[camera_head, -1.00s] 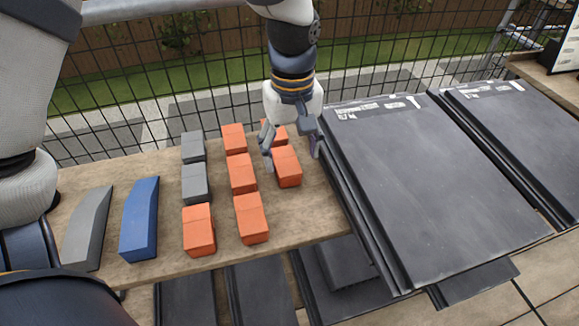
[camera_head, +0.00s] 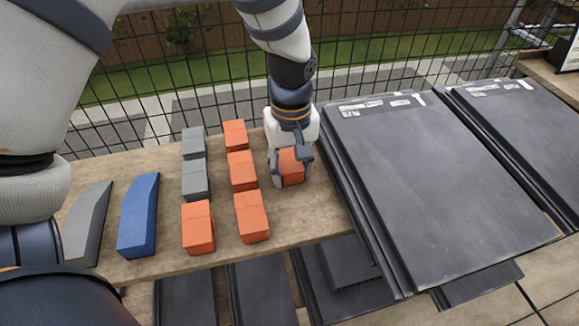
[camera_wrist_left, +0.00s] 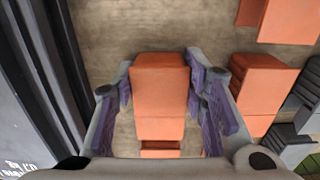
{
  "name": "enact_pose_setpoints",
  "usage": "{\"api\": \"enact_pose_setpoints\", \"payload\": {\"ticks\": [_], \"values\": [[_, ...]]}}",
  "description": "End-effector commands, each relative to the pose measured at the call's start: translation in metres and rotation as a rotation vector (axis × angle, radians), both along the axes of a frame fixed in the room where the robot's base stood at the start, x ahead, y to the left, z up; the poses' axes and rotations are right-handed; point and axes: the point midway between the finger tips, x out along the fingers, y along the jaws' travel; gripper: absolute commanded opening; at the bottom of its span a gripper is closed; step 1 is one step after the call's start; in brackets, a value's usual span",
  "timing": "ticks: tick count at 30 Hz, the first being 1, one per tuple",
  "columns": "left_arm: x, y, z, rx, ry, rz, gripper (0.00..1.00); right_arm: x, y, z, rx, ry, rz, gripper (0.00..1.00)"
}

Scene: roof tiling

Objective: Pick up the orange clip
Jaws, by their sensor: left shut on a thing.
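An orange clip (camera_head: 291,167), a small block, is at the right end of the group of clips on the wooden board. My left gripper (camera_head: 289,172) is around it from above, shut, with one finger on each side. In the left wrist view the purple finger pads press on both sides of the orange clip (camera_wrist_left: 160,85). I cannot tell whether it is off the board. More orange shows just below it in that view. The rear clip of that column is hidden behind the gripper in the head view. My right gripper is not in view.
Other orange clips (camera_head: 241,170) and grey clips (camera_head: 195,180) stand close to the left. A blue wedge (camera_head: 138,215) and a grey wedge (camera_head: 87,222) lie farther left. Stacked dark tiles (camera_head: 430,180) rise close on the right. A wire fence (camera_head: 200,85) runs behind.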

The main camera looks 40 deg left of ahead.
Motion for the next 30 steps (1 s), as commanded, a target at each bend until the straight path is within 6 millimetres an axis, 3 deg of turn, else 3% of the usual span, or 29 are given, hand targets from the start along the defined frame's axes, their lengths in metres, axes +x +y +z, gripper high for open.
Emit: {"api": "enact_pose_setpoints", "payload": {"ticks": [5, 11, 17, 24, 30], "values": [[0.000, 0.000, 0.004, 0.000, -0.001, 0.000, 0.14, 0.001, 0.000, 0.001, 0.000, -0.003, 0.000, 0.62], [0.001, -0.004, 0.041, 0.001, -0.009, -0.002, 0.14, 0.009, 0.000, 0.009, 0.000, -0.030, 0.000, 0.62], [-0.006, -0.051, 0.099, 0.003, -0.015, -0.005, 0.14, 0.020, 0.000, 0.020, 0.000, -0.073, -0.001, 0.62], [-0.016, -0.116, 0.123, 0.005, -0.005, -0.004, 0.14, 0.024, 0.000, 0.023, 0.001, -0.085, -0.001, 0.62], [-0.019, -0.138, 0.132, 0.003, -0.007, -0.002, 0.14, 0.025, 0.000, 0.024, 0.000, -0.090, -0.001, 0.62]]}}
